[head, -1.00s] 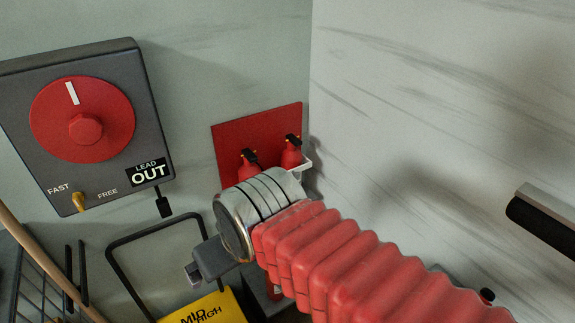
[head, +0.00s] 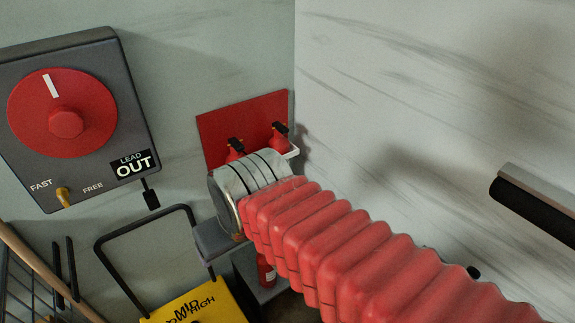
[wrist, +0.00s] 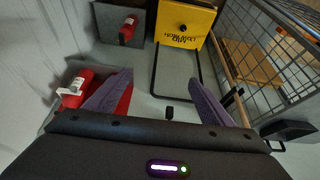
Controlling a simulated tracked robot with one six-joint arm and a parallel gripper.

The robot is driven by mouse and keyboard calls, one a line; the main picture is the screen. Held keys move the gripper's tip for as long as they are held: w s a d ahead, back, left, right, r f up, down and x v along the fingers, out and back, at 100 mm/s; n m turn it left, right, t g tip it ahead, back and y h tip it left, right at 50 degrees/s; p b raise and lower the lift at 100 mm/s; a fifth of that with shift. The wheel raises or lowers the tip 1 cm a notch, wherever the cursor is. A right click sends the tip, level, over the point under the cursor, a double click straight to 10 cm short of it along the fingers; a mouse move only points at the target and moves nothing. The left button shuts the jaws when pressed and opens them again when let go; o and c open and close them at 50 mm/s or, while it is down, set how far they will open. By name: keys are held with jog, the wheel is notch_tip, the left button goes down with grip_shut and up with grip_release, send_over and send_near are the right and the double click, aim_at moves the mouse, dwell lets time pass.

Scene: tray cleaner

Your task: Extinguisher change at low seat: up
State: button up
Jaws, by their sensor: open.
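A red panel (head: 222,122) on the wall carries two small red extinguishers with black tops, one on the left (head: 235,151) and one on the right (head: 279,137) by a white bracket. A third red extinguisher (head: 266,273) shows lower down, partly behind my arm. In the wrist view, a red extinguisher (wrist: 75,88) with a white bracket is at the left, beside one finger. Another (wrist: 129,27) is farther off on a grey plate (wrist: 118,22). My gripper (wrist: 158,76) is open, its purple fingers apart with nothing between them. My arm hides it in the head view.
A grey box with a red dial (head: 62,112) and a small lever (head: 64,197) is on the left wall. A yellow sign (head: 190,306) with a black frame stands below it. A wire cart (wrist: 262,45) is at the right in the wrist view. A dark rail (head: 535,200) sticks out at the right.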

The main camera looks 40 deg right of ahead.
jog(key=d+f+m+g, duration=0.1)
jog(key=d+f, duration=0.1)
jog(key=d, duration=0.1)
jog(key=d+f+m+g, duration=0.1)
jog(key=d+f, duration=0.2)
jog(key=d, duration=0.1)
jog(key=d+f+m+g+h, duration=0.1)
jog(key=d+f, duration=0.2)
jog(key=shift+d+f, duration=0.25)
jog(key=shift+d, duration=0.15)
jog(key=c, duration=0.9)
jog(key=w+d+f+t+h, duration=0.1)
jog(key=d+f+t+h, duration=0.1)
jog(key=d+f, duration=1.1)
jog(key=w+d+f+t+h, duration=0.1)
jog(key=w+d+f+t, duration=0.1)
jog(key=d+f, duration=1.1)
jog(key=w+r+n+t+y, duration=0.1)
jog(key=w+r+t, duration=0.3)
jog(key=r+t, duration=0.2)
jog(key=w+a+r+n+t+y, duration=0.1)
jog(key=w+r+t, duration=0.4)
jog(key=r, duration=0.5)
jog(key=shift+w+a+r+n+t+y, duration=0.15)
jog(key=shift+a+r+n+t+y, duration=0.15)
jog(key=shift+n+t, duration=0.15)
